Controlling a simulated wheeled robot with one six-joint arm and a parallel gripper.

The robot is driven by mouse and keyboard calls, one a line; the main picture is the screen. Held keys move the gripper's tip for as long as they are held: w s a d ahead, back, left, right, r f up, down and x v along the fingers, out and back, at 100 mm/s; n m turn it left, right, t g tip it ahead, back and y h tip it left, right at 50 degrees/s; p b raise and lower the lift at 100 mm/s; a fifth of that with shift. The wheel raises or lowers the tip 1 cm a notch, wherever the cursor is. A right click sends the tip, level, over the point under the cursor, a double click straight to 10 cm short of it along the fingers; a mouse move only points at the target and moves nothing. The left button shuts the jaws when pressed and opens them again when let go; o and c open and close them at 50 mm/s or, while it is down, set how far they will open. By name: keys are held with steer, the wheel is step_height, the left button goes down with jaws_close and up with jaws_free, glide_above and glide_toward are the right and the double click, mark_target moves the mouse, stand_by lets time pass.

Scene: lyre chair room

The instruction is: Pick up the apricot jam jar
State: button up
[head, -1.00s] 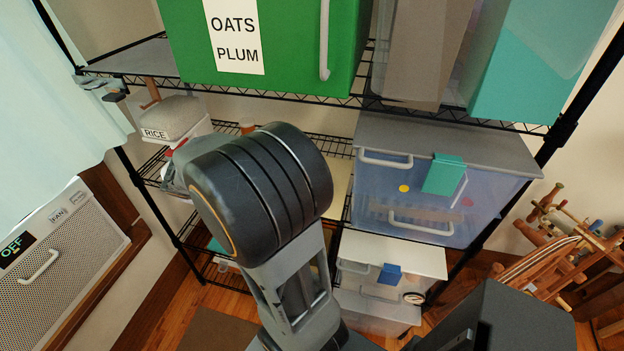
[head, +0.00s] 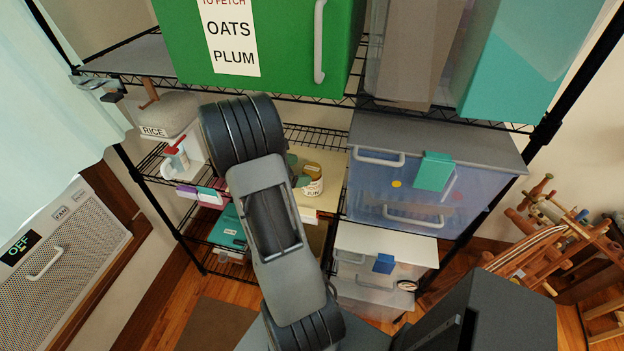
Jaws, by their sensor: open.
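A small jar (head: 313,181) with amber contents and a pale label, on which "JUN" can be read, stands on the middle shelf, just right of my arm. The rest of its label is too small or hidden, so I cannot tell if it says apricot. My gripper (head: 298,172) is mostly hidden behind my own arm. Two small dark grey-green pieces, which look like its fingertips, show apart from each other at the jar's left side. I cannot tell whether they touch the jar.
A green bin (head: 270,50) labelled OATS PLUM sits on the upper shelf above. A RICE container (head: 165,118) stands at left. A translucent blue lidded box (head: 410,185) closes off the right side. A white-lidded box (head: 385,245) is below. Wooden chair parts (head: 545,240) stand at right.

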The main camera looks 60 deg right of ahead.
mark_target(310, 168)
steer(key=shift+s+d+p, duration=0.3)
steer(key=shift+s+d, duration=0.05)
steer(key=shift+d, duration=0.15)
steer(key=shift+p+x, duration=0.6)
steer(key=shift+x, duration=1.55)
steer(key=shift+w, duration=0.1)
steer(key=shift+c, duration=0.2)
steer(key=c, duration=1.2)
